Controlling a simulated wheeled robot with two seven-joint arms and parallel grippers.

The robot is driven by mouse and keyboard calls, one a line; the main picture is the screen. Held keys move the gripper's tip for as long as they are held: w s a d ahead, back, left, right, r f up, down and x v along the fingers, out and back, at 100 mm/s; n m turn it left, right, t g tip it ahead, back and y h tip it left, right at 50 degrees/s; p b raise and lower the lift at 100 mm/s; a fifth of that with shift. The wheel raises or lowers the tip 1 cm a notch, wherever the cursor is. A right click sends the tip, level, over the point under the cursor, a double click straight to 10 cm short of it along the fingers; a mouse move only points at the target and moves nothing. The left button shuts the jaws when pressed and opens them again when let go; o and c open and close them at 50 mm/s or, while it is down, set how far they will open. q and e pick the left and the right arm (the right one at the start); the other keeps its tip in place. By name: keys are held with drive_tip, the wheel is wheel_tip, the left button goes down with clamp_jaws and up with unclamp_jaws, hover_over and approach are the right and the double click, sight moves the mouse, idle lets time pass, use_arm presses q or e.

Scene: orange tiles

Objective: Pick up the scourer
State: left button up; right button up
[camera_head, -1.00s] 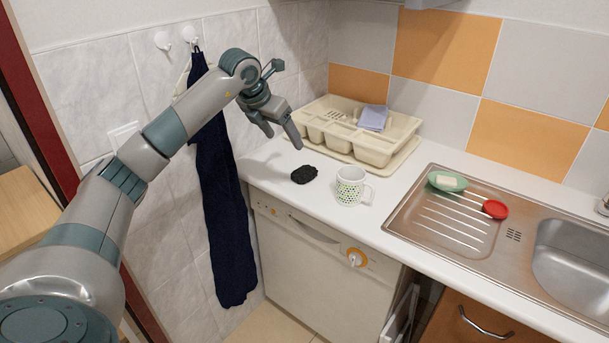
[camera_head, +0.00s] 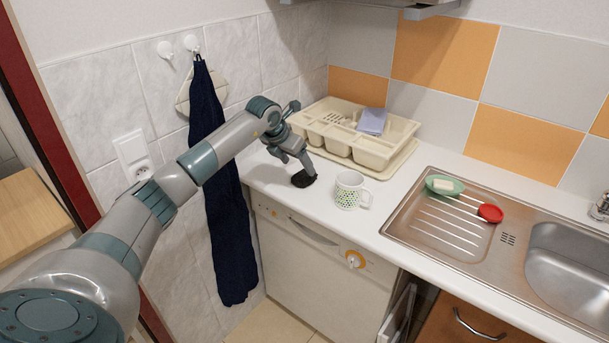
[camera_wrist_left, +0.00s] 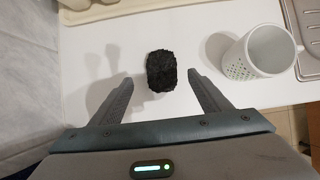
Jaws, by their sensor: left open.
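The scourer (camera_head: 303,179) is a small black rough pad lying on the white counter, left of the mug. My left gripper (camera_head: 294,168) is open and low over the counter at the scourer, partly covering it in the head view. In the left wrist view the scourer (camera_wrist_left: 161,71) lies ahead of and between the two spread fingertips (camera_wrist_left: 160,82), with space on both sides. My right gripper is not in view.
A white mug with green dots (camera_head: 349,190) stands close to the right of the scourer. A cream dish rack (camera_head: 370,150) is behind. A dark towel (camera_head: 222,200) hangs left.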

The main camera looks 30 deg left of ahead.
sight(304, 175)
use_arm(q)
drive_tip(key=shift+w+f, duration=0.2)
drive_tip(key=shift+f, duration=0.2)
drive_tip(key=shift+w+d+f+p, duration=0.1)
drive_tip(key=shift+w+f+p, duration=0.1)
drive_tip(key=shift+f+p, duration=0.25)
drive_tip(key=p+x, duration=0.2)
drive_tip(key=x, duration=0.1)
drive_tip(key=shift+w+d+f, duration=0.1)
drive_tip(key=shift+f, duration=0.15)
drive_tip(key=shift+w+f, duration=0.1)
drive_tip(key=shift+f, duration=0.25)
drive_tip(key=c, duration=1.1)
